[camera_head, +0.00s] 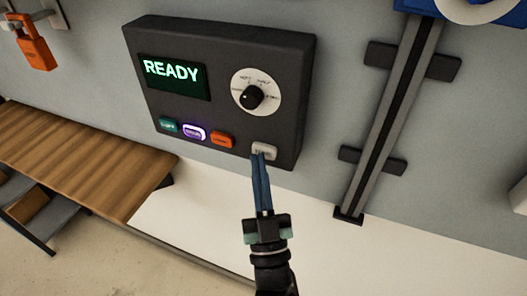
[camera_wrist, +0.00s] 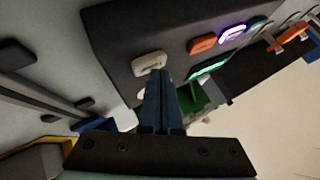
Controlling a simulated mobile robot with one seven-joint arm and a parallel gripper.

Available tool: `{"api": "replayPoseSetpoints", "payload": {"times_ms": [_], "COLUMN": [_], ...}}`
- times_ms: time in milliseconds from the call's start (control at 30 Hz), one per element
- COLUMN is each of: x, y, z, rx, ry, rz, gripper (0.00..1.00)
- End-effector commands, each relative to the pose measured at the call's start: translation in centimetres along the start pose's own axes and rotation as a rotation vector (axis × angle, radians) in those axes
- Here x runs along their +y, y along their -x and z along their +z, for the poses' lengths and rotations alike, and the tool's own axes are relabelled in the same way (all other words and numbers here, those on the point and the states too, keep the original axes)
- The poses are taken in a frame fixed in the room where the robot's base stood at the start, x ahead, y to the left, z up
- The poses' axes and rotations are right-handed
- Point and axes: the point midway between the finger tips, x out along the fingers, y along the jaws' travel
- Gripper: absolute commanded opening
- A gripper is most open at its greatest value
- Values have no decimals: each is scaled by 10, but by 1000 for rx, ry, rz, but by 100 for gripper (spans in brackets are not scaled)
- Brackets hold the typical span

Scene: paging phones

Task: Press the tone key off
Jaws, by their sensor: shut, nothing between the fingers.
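A dark control box (camera_head: 215,50) is on the grey wall, with a lit green display reading READY (camera_head: 172,72) and a round dial (camera_head: 256,92). Along its lower edge are a teal key (camera_head: 168,125), a key with a glowing purple rim (camera_head: 194,132), an orange key (camera_head: 222,140) and a whitish key (camera_head: 264,151) at the right. The whitish key's label is too small to read surely. My gripper (camera_head: 261,160) is shut and empty, its blue fingertips at the whitish key's lower edge. In the wrist view the tips (camera_wrist: 160,75) are just below the whitish key (camera_wrist: 149,63); contact is unclear.
A wooden bench (camera_head: 80,150) stands at the left. An orange padlock (camera_head: 37,52) hangs at the upper left. A vertical rail (camera_head: 388,115) with dark brackets is on the wall to the right. The wall below the box is clear.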

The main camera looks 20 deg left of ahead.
Motion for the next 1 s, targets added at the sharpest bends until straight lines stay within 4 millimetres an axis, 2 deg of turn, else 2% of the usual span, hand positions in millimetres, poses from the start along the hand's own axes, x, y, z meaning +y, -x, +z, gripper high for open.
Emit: {"api": "replayPoseSetpoints", "payload": {"times_ms": [433,1000], "x": [-5,-32], "y": [6,43], "z": [-5,-32], "rx": [0,0], "ry": [-1,-1], "rz": [-1,-1], "gripper": [0,0]}}
